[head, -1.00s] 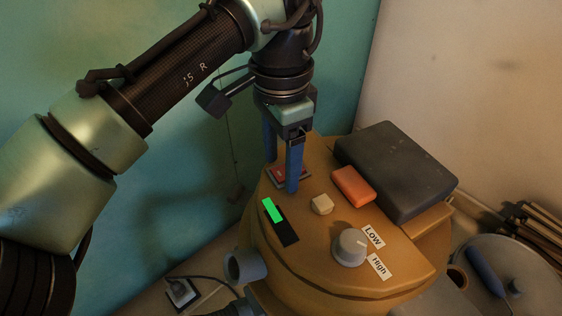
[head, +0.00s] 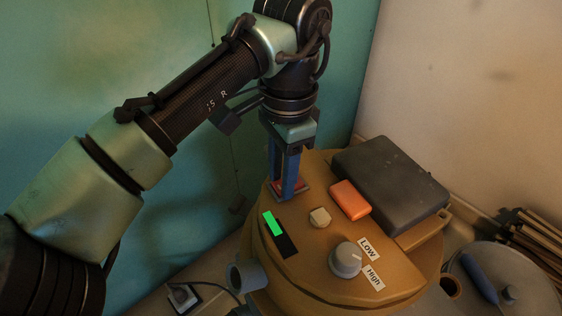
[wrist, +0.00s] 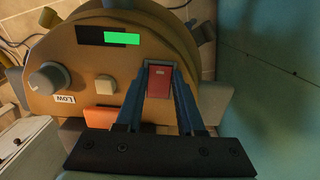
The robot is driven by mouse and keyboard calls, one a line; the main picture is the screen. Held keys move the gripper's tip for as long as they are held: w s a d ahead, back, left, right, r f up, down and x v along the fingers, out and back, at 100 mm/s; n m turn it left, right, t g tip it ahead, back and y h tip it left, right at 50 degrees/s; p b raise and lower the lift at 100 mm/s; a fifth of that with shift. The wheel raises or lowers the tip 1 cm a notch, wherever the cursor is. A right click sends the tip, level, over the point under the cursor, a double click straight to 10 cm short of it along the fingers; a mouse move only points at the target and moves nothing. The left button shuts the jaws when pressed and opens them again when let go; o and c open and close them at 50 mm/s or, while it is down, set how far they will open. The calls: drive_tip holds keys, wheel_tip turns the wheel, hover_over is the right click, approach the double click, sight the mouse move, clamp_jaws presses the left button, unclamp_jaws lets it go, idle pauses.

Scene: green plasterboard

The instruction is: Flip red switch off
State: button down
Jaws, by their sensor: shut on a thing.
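The red switch (wrist: 159,82) sits in a pale frame on top of the tan drum-shaped machine (head: 320,262). It also shows in the head view, partly hidden by the fingers (head: 302,185). My gripper (head: 281,184), with two blue fingers, points down onto it. In the wrist view the fingertips (wrist: 161,66) stand one on each side of the switch, and the gripper is shut on it. Which way the switch is tipped I cannot tell. The display (head: 273,224) on the machine is lit green over part of its length.
A beige button (head: 320,217), an orange block (head: 350,199) and a grey knob (head: 345,260) with Low and High labels are close by on the machine. A dark box (head: 392,184) stands behind them. The teal wall (head: 215,165) is close behind my gripper.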

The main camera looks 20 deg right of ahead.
drive_tip(key=shift+d+r+y+p, duration=0.35)
drive_tip(key=shift+y+p, duration=0.55)
drive_tip(key=shift+p, duration=2.65)
drive_tip(key=shift+f+y+p, duration=0.25)
drive_tip(key=shift+y+p, duration=0.05)
drive_tip(key=shift+p, duration=0.25)
drive_tip(key=c, duration=0.5)
unclamp_jaws()
drive_tip(key=p+v, duration=0.6)
drive_tip(key=v, duration=0.7)
drive_tip(key=shift+w+a+p, duration=0.1)
drive_tip(key=shift+w+p, duration=0.05)
drive_tip(key=shift+p, duration=0.2)
